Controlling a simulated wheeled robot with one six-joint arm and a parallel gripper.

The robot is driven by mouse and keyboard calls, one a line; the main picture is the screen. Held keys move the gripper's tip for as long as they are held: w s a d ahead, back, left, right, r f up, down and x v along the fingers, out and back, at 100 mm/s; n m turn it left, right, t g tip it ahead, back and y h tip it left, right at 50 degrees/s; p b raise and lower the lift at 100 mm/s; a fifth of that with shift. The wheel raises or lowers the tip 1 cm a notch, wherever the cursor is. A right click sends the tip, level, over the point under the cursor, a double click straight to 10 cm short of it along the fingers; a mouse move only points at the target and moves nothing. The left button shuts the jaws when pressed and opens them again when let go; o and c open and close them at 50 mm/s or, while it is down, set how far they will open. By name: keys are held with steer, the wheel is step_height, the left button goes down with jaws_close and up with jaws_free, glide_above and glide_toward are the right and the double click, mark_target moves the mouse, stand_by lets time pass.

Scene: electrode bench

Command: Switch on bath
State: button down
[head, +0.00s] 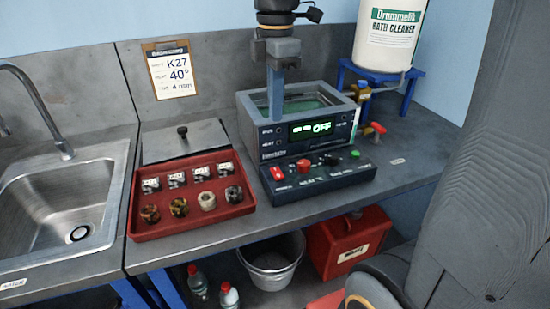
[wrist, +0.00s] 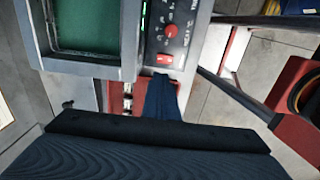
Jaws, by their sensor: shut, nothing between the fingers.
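The bath (head: 249,107) is a grey box with green liquid inside, and its lit display (head: 319,127) reads OFF. Its control panel (head: 320,186) in front carries a red rocker switch (head: 278,173) at the left, a red knob (head: 304,165), a black knob (head: 331,159) and a green button (head: 355,153). My gripper (head: 277,118) points down, its blue fingers shut and empty, overlapping the bath's left front in the head view. In the wrist view the fingertips (wrist: 160,79) appear just below the red switch (wrist: 164,58); contact cannot be told.
A red tray (head: 193,229) with several jars and round pieces stands left of the panel, a grey lid (head: 184,141) behind it. A sink (head: 60,205) is further left. A bath cleaner tank (head: 388,35) on a blue stand is at the back right.

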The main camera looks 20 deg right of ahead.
mark_target(278, 173)
step_height(278, 173, down, 14)
steer(key=p, duration=0.2)
steer(key=shift+p, duration=0.3)
stand_by(0.3)
steer(key=shift+a+f, duration=0.1)
steer(key=shift+a, duration=0.05)
steer(key=shift+w+d, duration=0.1)
steer(key=shift+d, duration=0.15)
steer(key=shift+a, duration=0.1)
steer(key=shift+s+r+p, duration=0.25)
steer(key=shift+s+p, duration=0.5)
steer(key=shift+s, duration=0.05)
